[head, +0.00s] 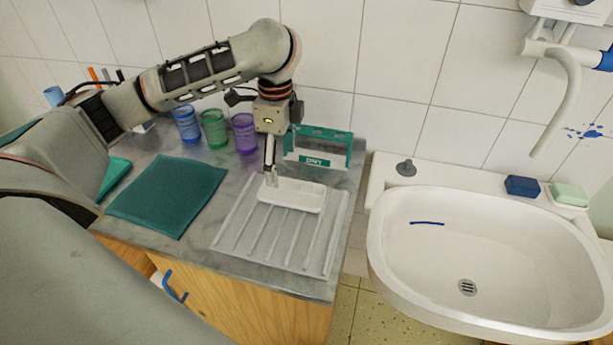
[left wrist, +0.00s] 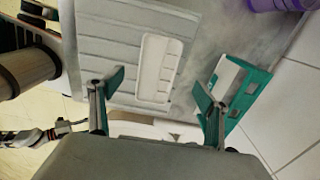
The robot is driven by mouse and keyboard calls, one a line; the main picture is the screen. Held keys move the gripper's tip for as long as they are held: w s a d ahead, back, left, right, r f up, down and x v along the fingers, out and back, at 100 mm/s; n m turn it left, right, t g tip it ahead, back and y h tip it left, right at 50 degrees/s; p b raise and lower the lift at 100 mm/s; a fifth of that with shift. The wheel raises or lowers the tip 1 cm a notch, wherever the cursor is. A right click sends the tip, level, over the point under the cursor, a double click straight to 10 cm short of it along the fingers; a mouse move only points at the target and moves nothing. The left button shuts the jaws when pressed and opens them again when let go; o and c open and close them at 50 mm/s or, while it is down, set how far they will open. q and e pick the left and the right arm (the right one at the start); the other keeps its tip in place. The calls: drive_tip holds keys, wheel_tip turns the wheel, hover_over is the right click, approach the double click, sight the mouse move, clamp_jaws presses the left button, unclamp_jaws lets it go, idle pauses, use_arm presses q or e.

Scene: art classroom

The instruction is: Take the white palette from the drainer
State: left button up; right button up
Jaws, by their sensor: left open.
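The white palette (head: 296,196) is a small shallow tray with wells. It lies flat on the grey ridged drainer (head: 285,245), towards its back edge. My left gripper (head: 270,180) points down at the palette's left back end; I cannot tell from the head view whether it touches it. In the left wrist view the palette (left wrist: 149,67) shows whole between the two spread fingers of my left gripper (left wrist: 160,85), with nothing held. The drainer (left wrist: 92,50) shows there too.
A teal rack marked DRY (head: 318,160) stands just behind the drainer. Blue (head: 187,125), green (head: 214,130) and purple (head: 244,134) cups stand along the wall. A teal mat (head: 170,195) lies left; a white sink (head: 480,250) is right.

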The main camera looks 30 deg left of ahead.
sight(283, 192)
use_arm(q)
drive_tip(key=shift+w+f, duration=0.2)
drive_tip(key=shift+f, duration=0.05)
drive_tip(key=f+b, duration=0.2)
drive_tip(key=f, duration=0.1)
drive_tip(key=f+b, duration=0.1)
drive_tip(key=f, duration=0.1)
drive_tip(key=shift+s+d, duration=0.1)
drive_tip(key=shift+s, duration=0.3)
wheel_tip(283, 192, down, 2)
drive_tip(key=shift+f+b, duration=0.25)
drive_tip(key=shift+b, duration=0.35)
drive_tip(key=shift+r, duration=0.15)
drive_tip(key=shift+w, duration=0.1)
drive_tip(key=c, duration=1.1)
drive_tip(key=shift+c, duration=0.4)
use_arm(e)
drive_tip(key=f, duration=0.4)
drive_tip(key=shift+s+d, duration=0.25)
